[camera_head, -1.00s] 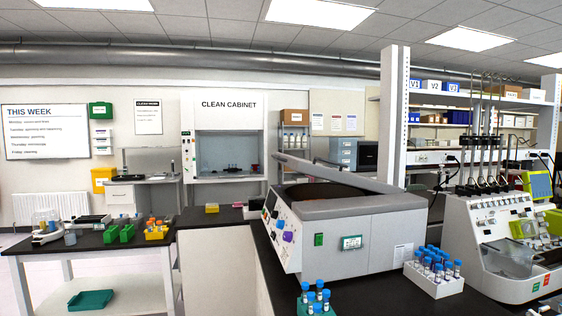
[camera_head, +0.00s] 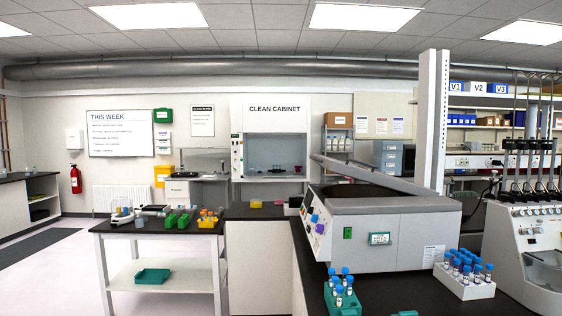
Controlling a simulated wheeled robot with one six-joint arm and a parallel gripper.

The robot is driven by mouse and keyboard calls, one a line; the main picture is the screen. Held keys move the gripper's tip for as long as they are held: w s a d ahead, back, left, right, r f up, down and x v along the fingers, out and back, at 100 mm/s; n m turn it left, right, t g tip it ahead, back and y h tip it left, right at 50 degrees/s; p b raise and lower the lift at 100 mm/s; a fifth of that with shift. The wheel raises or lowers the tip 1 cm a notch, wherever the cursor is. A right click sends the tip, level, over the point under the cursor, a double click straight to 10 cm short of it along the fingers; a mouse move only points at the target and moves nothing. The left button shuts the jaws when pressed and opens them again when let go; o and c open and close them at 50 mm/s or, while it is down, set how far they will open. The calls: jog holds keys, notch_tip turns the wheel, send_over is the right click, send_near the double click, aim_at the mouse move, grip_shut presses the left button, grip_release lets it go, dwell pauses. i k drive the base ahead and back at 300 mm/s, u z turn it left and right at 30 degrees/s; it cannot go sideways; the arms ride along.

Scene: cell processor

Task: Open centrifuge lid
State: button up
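The centrifuge (camera_head: 393,239) is a grey and white box on the black bench at the right. Knobs and a panel (camera_head: 314,222) are on its angled left side. Its grey lid (camera_head: 378,175) is raised a little and tilted, with its higher end at the left. A dark opening (camera_head: 352,191) shows beneath the lid. I cannot see the inside of the bowl. My gripper is not in view.
A white rack (camera_head: 470,288) of blue-capped tubes and a teal rack (camera_head: 342,301) of tubes stand in front of the centrifuge. A white machine (camera_head: 528,262) is at the right edge. A side table (camera_head: 112,226) stands at the left, with open floor (camera_head: 50,285) beyond.

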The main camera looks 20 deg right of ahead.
aim_at(347, 170)
jog(key=u, duration=0.9)
jog(key=i, duration=0.3)
jog(key=z, duration=0.75)
jog(key=i, duration=2.35)
jog(key=z, duration=0.5)
